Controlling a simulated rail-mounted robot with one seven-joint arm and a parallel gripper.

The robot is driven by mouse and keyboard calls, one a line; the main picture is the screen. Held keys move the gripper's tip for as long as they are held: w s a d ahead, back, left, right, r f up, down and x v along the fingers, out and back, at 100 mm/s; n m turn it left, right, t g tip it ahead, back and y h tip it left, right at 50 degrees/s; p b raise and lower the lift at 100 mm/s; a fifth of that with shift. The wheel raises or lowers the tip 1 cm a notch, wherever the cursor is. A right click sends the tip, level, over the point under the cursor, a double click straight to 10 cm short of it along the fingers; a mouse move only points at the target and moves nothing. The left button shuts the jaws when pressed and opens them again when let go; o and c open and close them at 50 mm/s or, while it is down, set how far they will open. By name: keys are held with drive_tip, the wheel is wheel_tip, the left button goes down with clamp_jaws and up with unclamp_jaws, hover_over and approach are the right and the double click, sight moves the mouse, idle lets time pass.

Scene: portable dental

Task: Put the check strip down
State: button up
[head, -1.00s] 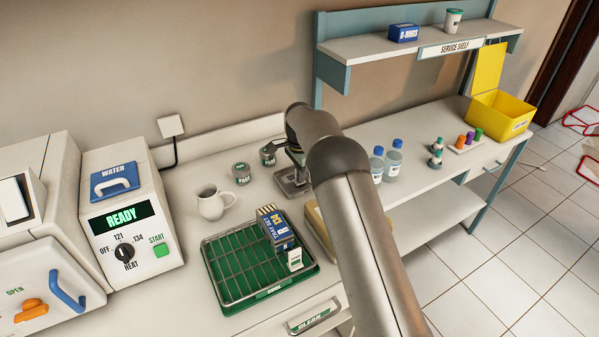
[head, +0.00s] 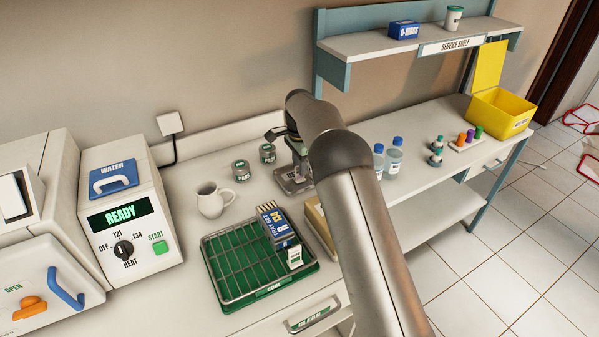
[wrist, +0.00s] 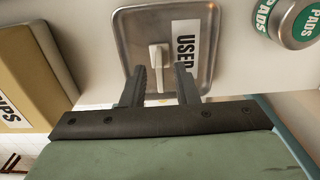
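The check strip (wrist: 155,56) is a small white piece. In the wrist view it lies on the metal tray labelled USED (wrist: 133,38), beside the label. My gripper (wrist: 160,70) is open above the tray, one dark finger on each side of the strip, with gaps between the fingers and the strip. In the head view the tray (head: 305,184) sits on the counter near the wall, and my gripper (head: 296,150) is just above it, partly hidden by my arm. The strip is too small to make out there.
A green wire rack (head: 226,270) holding a blue box (head: 276,226) is in front. A tan box (head: 318,224) and bottles (head: 394,157) are nearby. A service shelf (head: 420,42) stands behind.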

sight(301, 179)
wheel_tip(301, 179, up, 9)
drive_tip(key=shift+b, duration=0.35)
drive_tip(key=s+d+r+n, duration=0.2)
drive_tip(key=s+d+r, duration=0.2)
drive_tip(key=s+d, duration=0.25)
drive_tip(key=s+d+r+n, duration=0.2)
drive_tip(key=s+d+r, duration=0.2)
drive_tip(key=s+d, duration=0.3)
drive_tip(key=s+d+f+n, duration=0.2)
drive_tip(key=s, duration=0.8)
drive_tip(key=s+d+f+n, duration=0.2)
drive_tip(key=s+n, duration=0.1)
drive_tip(key=s, duration=0.7)
drive_tip(key=s+d+f+n, duration=0.2)
drive_tip(key=s+f, duration=0.1)
drive_tip(key=s, duration=0.7)
drive_tip(key=shift+s+n+t, duration=0.15)
drive_tip(key=shift+n+t, duration=0.15)
drive_tip(key=shift+t, duration=0.1)
drive_tip(key=shift+d, duration=0.1)
